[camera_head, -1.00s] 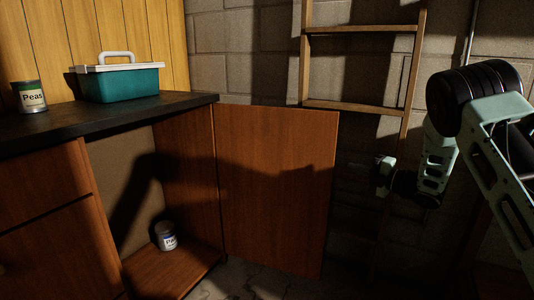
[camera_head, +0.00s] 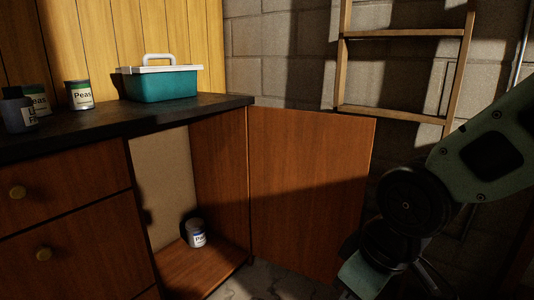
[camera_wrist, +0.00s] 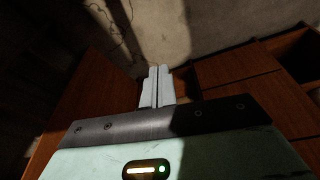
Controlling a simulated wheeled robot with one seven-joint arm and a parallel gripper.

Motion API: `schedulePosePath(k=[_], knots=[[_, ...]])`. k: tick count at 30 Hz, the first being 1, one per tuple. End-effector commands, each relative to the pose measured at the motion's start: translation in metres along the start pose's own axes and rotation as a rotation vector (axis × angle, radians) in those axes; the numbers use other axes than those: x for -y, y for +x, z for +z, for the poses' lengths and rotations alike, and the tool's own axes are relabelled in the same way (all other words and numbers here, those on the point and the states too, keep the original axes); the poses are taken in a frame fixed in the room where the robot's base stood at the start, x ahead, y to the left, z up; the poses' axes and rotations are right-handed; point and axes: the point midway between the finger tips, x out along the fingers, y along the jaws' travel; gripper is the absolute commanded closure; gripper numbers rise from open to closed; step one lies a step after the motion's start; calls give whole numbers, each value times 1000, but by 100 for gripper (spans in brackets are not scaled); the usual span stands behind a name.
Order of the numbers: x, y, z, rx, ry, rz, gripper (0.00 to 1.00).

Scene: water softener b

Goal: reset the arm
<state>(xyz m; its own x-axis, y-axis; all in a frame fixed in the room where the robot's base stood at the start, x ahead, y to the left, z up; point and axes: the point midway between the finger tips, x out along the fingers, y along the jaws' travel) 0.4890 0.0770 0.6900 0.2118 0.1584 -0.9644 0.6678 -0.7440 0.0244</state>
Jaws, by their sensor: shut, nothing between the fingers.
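My gripper (camera_wrist: 156,86) shows in the wrist view with its two pale fingers together and nothing between them. It points past a wooden surface and a pale floor, apart from any object. In the head view my arm reaches in from the right edge and folds down at the lower right; the fingertips cannot be made out there.
An open cabinet door (camera_head: 308,190) stands left of my arm. A can (camera_head: 195,233) sits inside the cabinet. The dark counter (camera_head: 150,118) holds a teal box (camera_head: 160,82) and several cans (camera_head: 79,95). A wooden ladder (camera_head: 400,112) leans on the block wall behind.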

Motion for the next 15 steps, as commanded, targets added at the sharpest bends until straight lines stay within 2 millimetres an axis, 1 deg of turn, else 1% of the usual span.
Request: schedulePosePath(k=[1, 3, 5, 6, 7, 8, 9, 14, 15], knots=[[15, -5, 17, 46, 12, -15, 100], [33, -12, 42, 120, 35, -34, 100], [46, -18, 64, 181, 53, -46, 100], [55, -22, 77, 221, 64, -53, 100], [60, -27, 86, 247, 72, -55, 100], [57, -40, 78, 241, 76, -56, 100], [56, -48, 74, 238, 75, -56, 100], [55, -79, 65, 236, 73, -55, 100], [54, -89, 62, 236, 73, -55, 100]])
